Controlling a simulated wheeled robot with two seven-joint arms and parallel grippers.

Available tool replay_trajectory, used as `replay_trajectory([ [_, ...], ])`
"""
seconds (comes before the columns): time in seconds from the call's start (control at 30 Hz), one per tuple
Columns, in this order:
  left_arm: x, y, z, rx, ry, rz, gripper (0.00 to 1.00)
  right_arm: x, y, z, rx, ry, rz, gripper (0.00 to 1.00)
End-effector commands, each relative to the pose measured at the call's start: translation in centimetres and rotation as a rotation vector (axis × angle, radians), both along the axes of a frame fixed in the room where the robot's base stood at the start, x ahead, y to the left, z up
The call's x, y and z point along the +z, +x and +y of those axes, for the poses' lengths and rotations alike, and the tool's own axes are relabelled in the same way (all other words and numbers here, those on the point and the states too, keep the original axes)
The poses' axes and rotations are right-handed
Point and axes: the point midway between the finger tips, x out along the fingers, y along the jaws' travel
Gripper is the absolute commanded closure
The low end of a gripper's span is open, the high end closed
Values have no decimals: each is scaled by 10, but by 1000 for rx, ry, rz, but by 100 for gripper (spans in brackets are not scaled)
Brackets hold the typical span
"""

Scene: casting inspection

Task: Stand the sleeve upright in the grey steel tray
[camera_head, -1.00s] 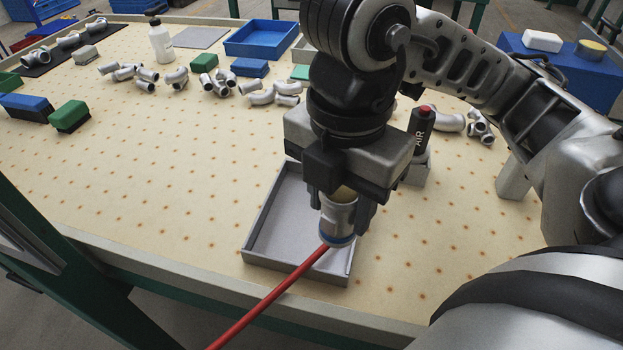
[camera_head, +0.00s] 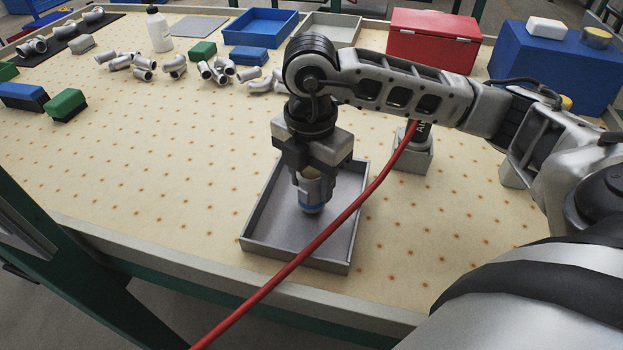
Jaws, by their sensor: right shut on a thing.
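The sleeve (camera_head: 312,192) is a short grey metal cylinder with a blue band near its lower end. My right gripper (camera_head: 313,172) is shut on its upper part and points down. The sleeve is upright, inside the outline of the grey steel tray (camera_head: 258,213), around its middle. I cannot tell whether its lower end touches the tray floor. The gripper hides the sleeve's top and part of the tray's far side. My left gripper is not in view.
A red hose (camera_head: 290,268) crosses over the tray's right and front part, from the AIR tool in its stand (camera_head: 413,157). Several pipe fittings (camera_head: 175,68), green and blue blocks and a blue bin (camera_head: 260,28) lie farther back. The table left of the tray is clear.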

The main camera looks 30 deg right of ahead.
Motion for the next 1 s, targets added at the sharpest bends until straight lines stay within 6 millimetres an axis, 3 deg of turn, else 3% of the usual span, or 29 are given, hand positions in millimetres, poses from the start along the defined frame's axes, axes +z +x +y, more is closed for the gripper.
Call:
replay_trajectory([
  [0.4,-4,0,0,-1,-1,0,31,-10,1,0,0,1,-4,91],
  [0.43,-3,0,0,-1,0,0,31,-10,0,0,0,1,-3,54],
  [0.5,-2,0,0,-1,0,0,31,-9,0,0,0,1,-2,35],
  [0.8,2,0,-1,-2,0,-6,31,-7,0,0,0,1,-2,35],
  [1.0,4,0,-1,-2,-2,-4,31,15,1,1,1,2,-7,35],
])
